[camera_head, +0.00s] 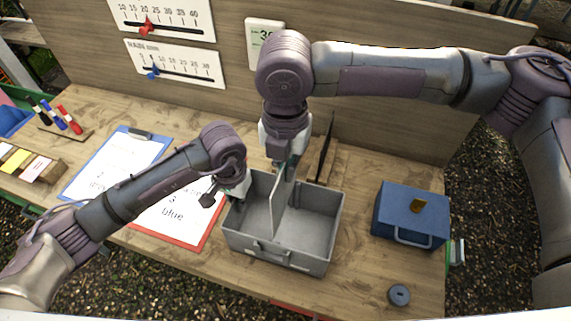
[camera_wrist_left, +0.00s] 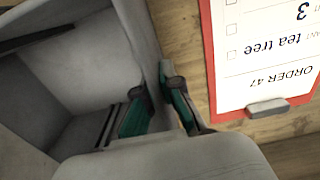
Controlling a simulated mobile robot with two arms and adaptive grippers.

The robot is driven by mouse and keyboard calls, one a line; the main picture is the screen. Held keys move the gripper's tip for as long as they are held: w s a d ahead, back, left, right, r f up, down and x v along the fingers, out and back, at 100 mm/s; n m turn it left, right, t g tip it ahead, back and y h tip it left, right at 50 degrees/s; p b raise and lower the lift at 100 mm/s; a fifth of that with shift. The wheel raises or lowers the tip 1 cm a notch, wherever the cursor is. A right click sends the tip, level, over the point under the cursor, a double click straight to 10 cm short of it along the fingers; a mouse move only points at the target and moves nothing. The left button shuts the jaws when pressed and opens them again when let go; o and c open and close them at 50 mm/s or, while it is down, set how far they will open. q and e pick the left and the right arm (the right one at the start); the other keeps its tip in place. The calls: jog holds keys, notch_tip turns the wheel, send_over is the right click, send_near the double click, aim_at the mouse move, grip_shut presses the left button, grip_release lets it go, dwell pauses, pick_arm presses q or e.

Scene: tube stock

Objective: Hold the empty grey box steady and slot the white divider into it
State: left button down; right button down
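The grey box (camera_head: 320,241) stands on the bench, open at the top. The white divider (camera_head: 278,208) is upright inside it, running front to back and splitting the inside in two. I cannot tell whether its lower edge touches the floor of the box. My right gripper (camera_head: 286,172) is above the box, its fingers shut on the divider's upper edge toward the back. My left gripper (camera_head: 238,190) is at the box's left wall. In the left wrist view its green-padded fingers (camera_wrist_left: 158,108) straddle and close on the box wall (camera_wrist_left: 148,50).
A blue box (camera_head: 405,218) with a handle stands to the right, with a dark round item (camera_head: 399,294) in front. A red clipboard (camera_head: 190,235) lies close left of the grey box; a blue clipboard (camera_head: 78,178) lies further left. A wooden panel (camera_head: 375,120) rises behind.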

aim_at(285, 192)
jog(key=shift+f, duration=0.1)
dwell(0.6)
jog(key=shift+f, duration=0.85)
jog(key=shift+f, duration=1.4)
jog(key=shift+f, duration=0.1)
jog(key=shift+f, duration=1.5)
